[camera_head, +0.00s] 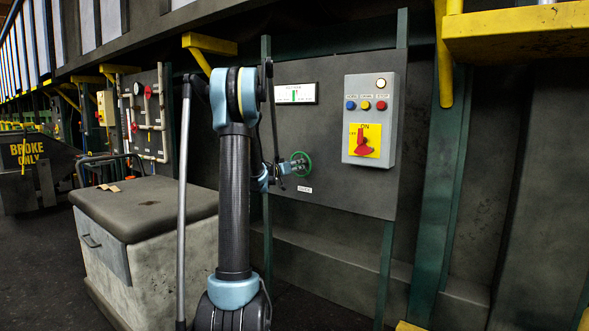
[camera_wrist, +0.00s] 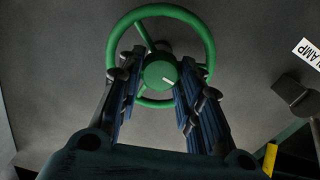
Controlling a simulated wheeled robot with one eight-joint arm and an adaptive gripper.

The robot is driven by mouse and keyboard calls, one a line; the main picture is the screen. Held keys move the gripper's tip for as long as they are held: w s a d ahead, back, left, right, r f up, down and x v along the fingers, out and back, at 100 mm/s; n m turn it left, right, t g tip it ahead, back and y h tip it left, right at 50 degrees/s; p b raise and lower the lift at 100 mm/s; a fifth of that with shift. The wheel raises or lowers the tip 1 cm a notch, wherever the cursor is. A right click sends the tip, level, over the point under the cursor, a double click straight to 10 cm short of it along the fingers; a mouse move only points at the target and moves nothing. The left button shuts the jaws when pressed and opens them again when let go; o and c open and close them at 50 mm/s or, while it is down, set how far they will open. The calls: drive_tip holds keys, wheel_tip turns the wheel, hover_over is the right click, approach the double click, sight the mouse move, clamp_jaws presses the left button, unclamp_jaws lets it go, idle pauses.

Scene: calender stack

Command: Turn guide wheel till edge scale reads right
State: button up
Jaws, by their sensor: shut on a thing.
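The green guide wheel (camera_head: 301,163) sits on the grey panel, below and left of the control box. In the wrist view the wheel (camera_wrist: 205,38) fills the upper middle, with a round hub and a pale mark on it. My gripper (camera_wrist: 160,72) has its two dark fingers on either side of the hub, across the lower part of the rim, shut on the wheel. In the head view my gripper (camera_head: 285,167) reaches the wheel from the left. The edge scale (camera_head: 296,93) is a pale display above, with a green band and a small red part; its reading is too small to tell.
A grey control box (camera_head: 371,120) with coloured buttons and a red switch on yellow is right of the wheel. A yellow platform (camera_head: 515,32) juts out at top right. A padded bench (camera_head: 145,205) stands at left. A dark knob (camera_wrist: 295,95) is right of the wheel in the wrist view.

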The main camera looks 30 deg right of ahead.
drive_tip(key=shift+w+m, duration=0.1)
drive_tip(key=shift+m, duration=1)
drive_tip(key=o, duration=1.1)
drive_tip(key=shift+w+f, duration=0.1)
drive_tip(key=shift+c, duration=0.2)
drive_tip(key=v, duration=1.2)
drive_tip(key=shift+f, duration=0.1)
